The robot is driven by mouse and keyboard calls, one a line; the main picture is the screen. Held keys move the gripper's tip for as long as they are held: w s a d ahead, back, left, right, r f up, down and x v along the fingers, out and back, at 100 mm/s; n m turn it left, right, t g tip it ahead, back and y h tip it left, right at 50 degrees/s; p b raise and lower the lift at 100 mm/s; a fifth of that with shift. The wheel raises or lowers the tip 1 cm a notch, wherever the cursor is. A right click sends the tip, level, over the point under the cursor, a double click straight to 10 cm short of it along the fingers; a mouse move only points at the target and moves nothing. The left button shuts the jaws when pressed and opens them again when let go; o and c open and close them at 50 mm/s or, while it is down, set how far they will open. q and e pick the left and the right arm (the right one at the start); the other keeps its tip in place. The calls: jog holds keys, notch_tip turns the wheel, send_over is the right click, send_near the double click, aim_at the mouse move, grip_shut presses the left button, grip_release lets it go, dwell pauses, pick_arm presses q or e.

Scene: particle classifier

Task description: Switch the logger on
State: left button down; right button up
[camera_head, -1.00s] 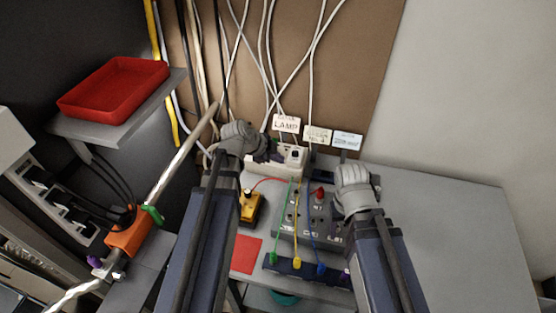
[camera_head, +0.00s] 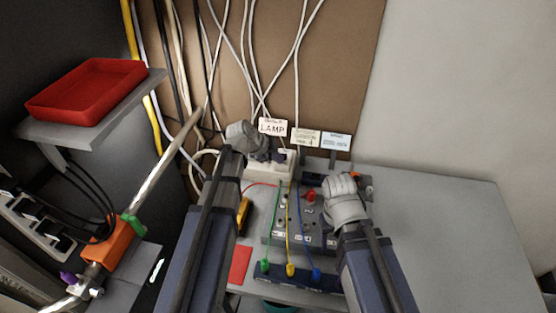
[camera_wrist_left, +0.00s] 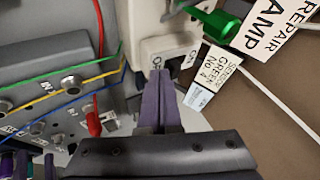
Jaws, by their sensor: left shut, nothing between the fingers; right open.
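A white box (camera_head: 262,172) with sockets stands at the back of the grey bench, under hanging cables. In the left wrist view a rocker switch (camera_wrist_left: 160,68) marked ON shows on a white housing (camera_wrist_left: 160,18). My left gripper (camera_wrist_left: 160,84) is shut and empty, its purple fingertips right at the switch; I cannot tell whether they touch it. The fingers cover part of the switch, so its position is unclear. My right gripper (camera_head: 343,200) is over the right side of the grey jack panel (camera_head: 283,226); its fingers are mostly hidden. I cannot read a logger name.
Green, yellow and blue leads run across the jack panel to a dark strip (camera_head: 305,284). A yellow meter (camera_head: 243,215) lies left of the panel. The bench's right side (camera_head: 440,230) is clear.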

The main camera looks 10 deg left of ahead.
pick_arm(q)
jog(key=w, duration=0.3)
jog(key=shift+s, duration=0.2)
dwell(0.3)
